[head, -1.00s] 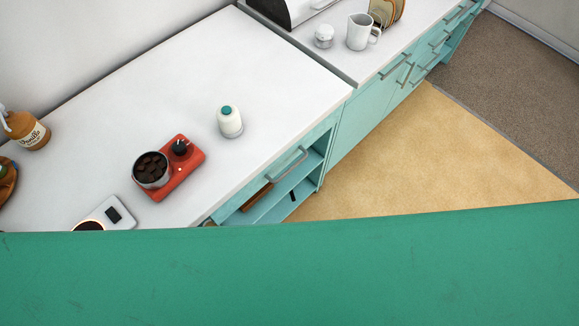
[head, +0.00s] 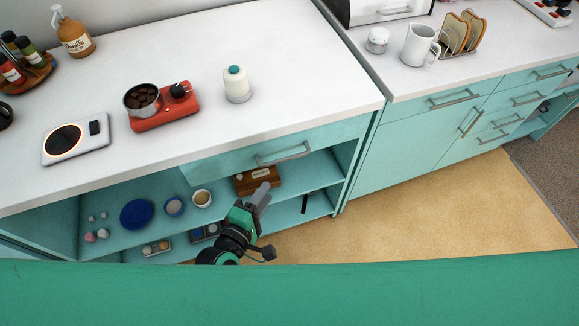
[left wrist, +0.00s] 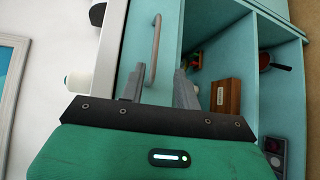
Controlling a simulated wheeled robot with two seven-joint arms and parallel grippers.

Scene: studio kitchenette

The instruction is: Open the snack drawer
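A teal drawer (head: 230,156) sits under the front edge of the left counter and appears shut. Its grey bar handle (head: 284,154) shows in the head view; in the left wrist view, the handle (left wrist: 154,50) lies ahead of the fingers, apart from them. I cannot read any label marking it as the snack drawer. My left gripper (head: 264,193) is below and in front of the handle, before the open shelves. In the left wrist view my left gripper (left wrist: 160,82) has its two grey fingers spread, with nothing between them. My right gripper is not in view.
The open shelf (head: 110,236) below holds a wooden box (head: 258,181), a blue plate (head: 137,214) and cups. More handled fronts (head: 430,135) line the right; the tan floor (head: 420,200) is clear.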

